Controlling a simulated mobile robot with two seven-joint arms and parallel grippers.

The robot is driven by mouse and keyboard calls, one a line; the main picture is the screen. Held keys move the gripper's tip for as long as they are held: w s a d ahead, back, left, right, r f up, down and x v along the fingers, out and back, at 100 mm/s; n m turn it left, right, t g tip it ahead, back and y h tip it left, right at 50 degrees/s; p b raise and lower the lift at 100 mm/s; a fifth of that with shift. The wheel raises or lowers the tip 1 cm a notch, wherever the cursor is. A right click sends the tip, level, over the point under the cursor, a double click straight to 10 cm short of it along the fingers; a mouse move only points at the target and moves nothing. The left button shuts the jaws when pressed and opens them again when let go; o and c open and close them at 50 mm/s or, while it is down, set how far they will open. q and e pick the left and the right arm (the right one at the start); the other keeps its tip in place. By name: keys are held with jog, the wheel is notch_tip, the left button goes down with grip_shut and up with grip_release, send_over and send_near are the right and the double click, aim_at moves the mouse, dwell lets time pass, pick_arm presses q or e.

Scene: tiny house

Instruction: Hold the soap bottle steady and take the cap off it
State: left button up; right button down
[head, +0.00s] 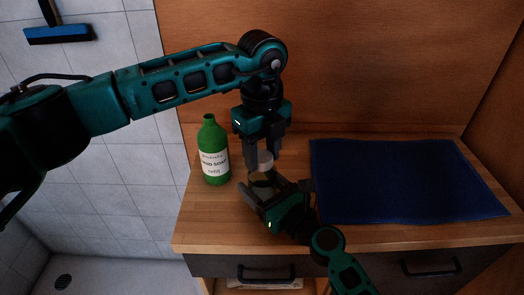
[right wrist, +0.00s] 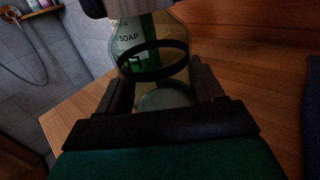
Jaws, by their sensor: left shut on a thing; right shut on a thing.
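The soap bottle (head: 261,178) is a see-through, olive-tinted bottle standing on the wooden counter; it also shows in the right wrist view (right wrist: 180,62) with a dark band around it. Its pale cap (head: 263,157) is at the top, between the fingers of my left gripper (head: 263,152), which points down from above and is shut on it. Whether the cap is loose on the neck I cannot tell. My right gripper (head: 273,189) is shut around the bottle's body from the front right, with one finger on each side in the right wrist view (right wrist: 163,88).
A green hand soap refill bottle (head: 214,152) stands close by on the left. A dark blue mat (head: 405,180) lies on the right of the counter (head: 210,232). A wooden panel (head: 370,70) rises behind. The counter's left edge drops to a tiled floor area.

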aim_at(262, 156)
pick_arm(q)
jog(key=shift+r, duration=0.15)
dwell(0.6)
jog(key=shift+r, duration=0.95)
jog(key=shift+r, duration=2)
pick_arm(e)
jog(key=shift+c, duration=0.3)
grip_release()
